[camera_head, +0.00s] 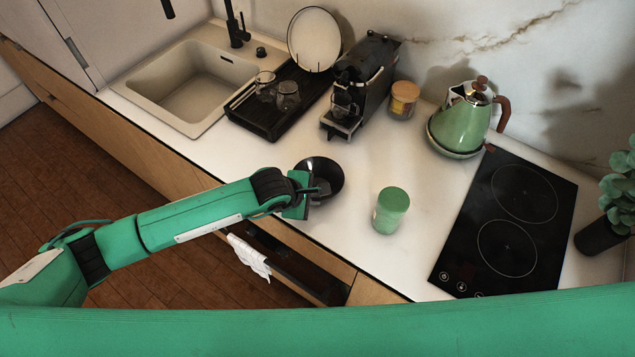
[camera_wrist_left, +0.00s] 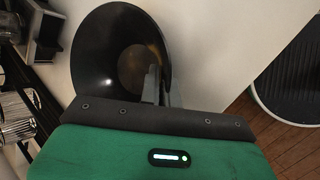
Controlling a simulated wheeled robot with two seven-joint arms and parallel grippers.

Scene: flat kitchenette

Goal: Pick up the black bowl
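The black bowl (camera_head: 328,171) is at the front part of the white counter, left of the green canister. In the left wrist view the bowl (camera_wrist_left: 105,50) shows its dark, round inside, seen at a slant. My left gripper (camera_head: 318,190) reaches the bowl's near left side. In the left wrist view its fingers (camera_wrist_left: 163,85) are close together at the rim, one on the inner side and one on the outer, and look shut on the wall. I cannot tell whether the bowl is clear of the counter. My right gripper is not in view.
A green canister (camera_head: 391,210) stands right of the bowl. Behind are a coffee machine (camera_head: 362,82), a jar (camera_head: 403,100) and a dark rack (camera_head: 262,117) with glasses. A green kettle (camera_head: 462,122) and black cooktop (camera_head: 505,225) are right. The sink (camera_head: 185,85) is left.

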